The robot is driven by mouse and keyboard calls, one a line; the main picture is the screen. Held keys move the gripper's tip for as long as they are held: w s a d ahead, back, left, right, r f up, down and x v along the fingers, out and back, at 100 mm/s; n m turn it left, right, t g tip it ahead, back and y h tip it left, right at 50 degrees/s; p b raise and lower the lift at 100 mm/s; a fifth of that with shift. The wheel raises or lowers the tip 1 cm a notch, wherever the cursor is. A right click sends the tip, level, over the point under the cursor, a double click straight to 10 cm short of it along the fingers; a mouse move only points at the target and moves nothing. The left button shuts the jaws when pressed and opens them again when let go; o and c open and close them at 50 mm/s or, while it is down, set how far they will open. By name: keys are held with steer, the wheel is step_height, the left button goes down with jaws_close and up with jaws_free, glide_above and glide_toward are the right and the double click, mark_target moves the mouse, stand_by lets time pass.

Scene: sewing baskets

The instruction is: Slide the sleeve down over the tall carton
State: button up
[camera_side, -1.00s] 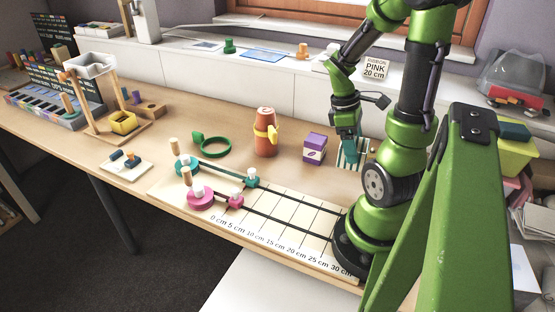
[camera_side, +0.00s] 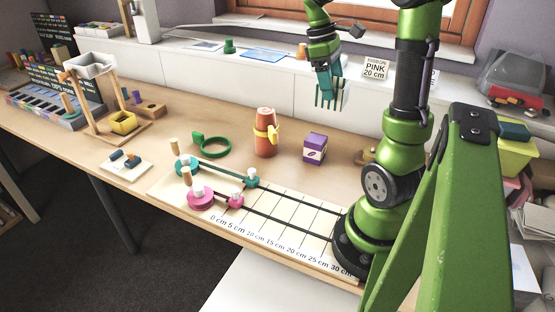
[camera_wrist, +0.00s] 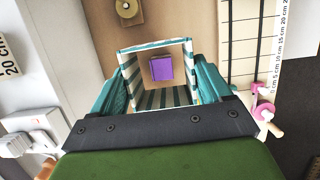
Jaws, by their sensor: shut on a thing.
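The sleeve (camera_side: 343,98) is an open square tube with teal and white stripes. My gripper (camera_side: 330,95) is shut on it and holds it in the air, well above the table. The tall carton (camera_side: 315,148) is a purple box with a white label, standing upright on the table, lower and slightly left of the sleeve in the side view. In the wrist view the sleeve (camera_wrist: 126,58) sits between my teal fingers (camera_wrist: 158,92), and the purple top of the carton (camera_wrist: 161,68) shows through its opening. Sleeve and carton are apart.
An orange cup-like stack (camera_side: 265,133) with a yellow part stands left of the carton. A green ring (camera_side: 214,147) lies farther left. The ruled ribbon board (camera_side: 285,214) is in front. A brass-coloured piece (camera_side: 366,156) stands to the right.

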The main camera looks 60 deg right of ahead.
steer(key=w+d, duration=0.1)
steer(key=w, duration=0.3)
glide_above(316, 138)
steer(key=shift+w+f, duration=0.15)
steer(key=shift+f, duration=5.85)
steer(key=shift+f, duration=0.2)
steer(key=shift+f, duration=0.7)
steer(key=shift+f, duration=0.3)
steer(key=shift+f, duration=0.7)
steer(key=shift+f, duration=0.35)
steer(key=shift+f, duration=0.35)
